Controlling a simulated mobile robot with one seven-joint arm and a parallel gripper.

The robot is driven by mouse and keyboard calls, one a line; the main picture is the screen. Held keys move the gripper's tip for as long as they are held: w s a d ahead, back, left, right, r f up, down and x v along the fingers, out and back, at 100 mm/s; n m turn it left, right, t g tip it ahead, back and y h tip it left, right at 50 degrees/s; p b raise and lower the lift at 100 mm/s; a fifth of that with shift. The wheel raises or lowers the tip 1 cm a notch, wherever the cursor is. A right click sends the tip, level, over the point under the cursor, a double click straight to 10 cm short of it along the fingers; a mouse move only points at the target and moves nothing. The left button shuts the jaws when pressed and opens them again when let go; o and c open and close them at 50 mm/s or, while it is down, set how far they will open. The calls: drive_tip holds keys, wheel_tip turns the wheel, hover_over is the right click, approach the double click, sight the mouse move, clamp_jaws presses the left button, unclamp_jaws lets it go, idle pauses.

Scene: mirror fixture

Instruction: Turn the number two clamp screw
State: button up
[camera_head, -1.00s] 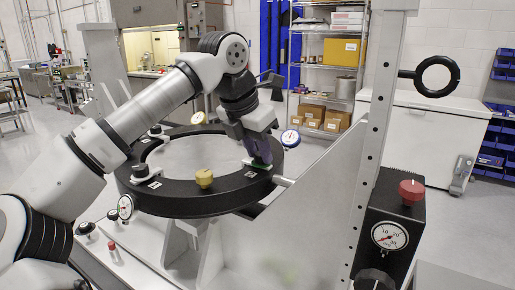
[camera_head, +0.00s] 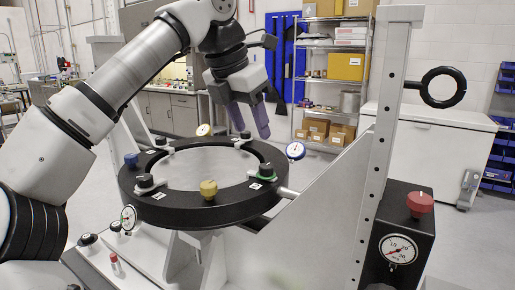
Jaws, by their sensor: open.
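A black ring (camera_head: 190,216) around a pale round mirror (camera_head: 205,168) stands on a fixture. Black clamp screws sit on its rim: back left (camera_head: 160,141), back right (camera_head: 245,135), front left (camera_head: 145,181) and front right (camera_head: 266,170). My gripper (camera_head: 253,133), with purple fingers, is open and empty above the ring's back right part. Its fingertips appear close to the back right screw; contact is unclear.
A tall grey upright (camera_head: 378,140) and a black box with a red knob (camera_head: 420,203) stand to the right.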

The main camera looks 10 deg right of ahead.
drive_tip(key=v, duration=0.4)
drive_tip(key=shift+r, duration=0.15)
